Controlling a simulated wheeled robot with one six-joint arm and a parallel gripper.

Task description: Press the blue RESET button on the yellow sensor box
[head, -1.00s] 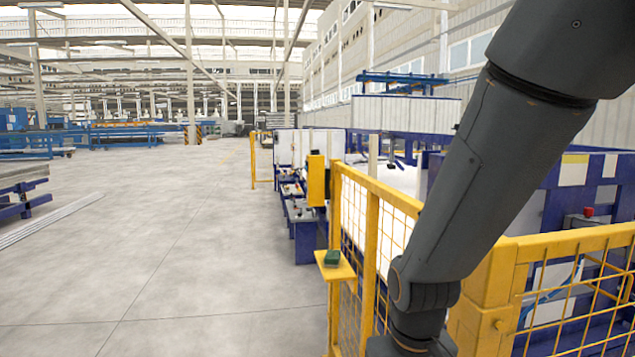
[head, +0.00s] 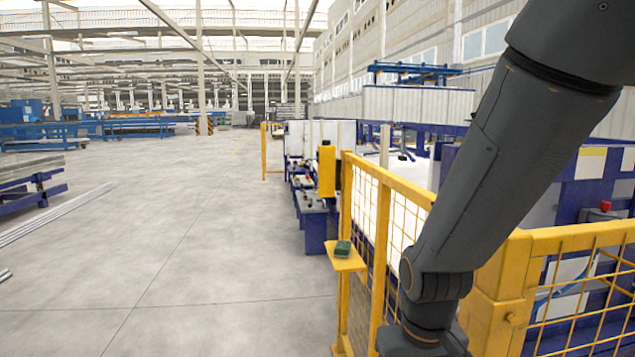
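A tall yellow box (head: 327,171) stands upright on the fence line near the middle of the head view. I cannot make out a blue button on it from here. A small yellow shelf (head: 345,263) on the fence carries a small dark green item (head: 343,248); its details are too small to read. My arm reaches down from the upper right, in front of the yellow fence. The fingers of my gripper are below the picture's lower edge.
A yellow mesh fence (head: 383,250) runs along the right side, with a thick corner post (head: 497,297) and blue machinery behind it. A red button (head: 605,206) shows at the far right. Open grey floor (head: 190,240) lies to the left, with pipes (head: 60,212) at the edge.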

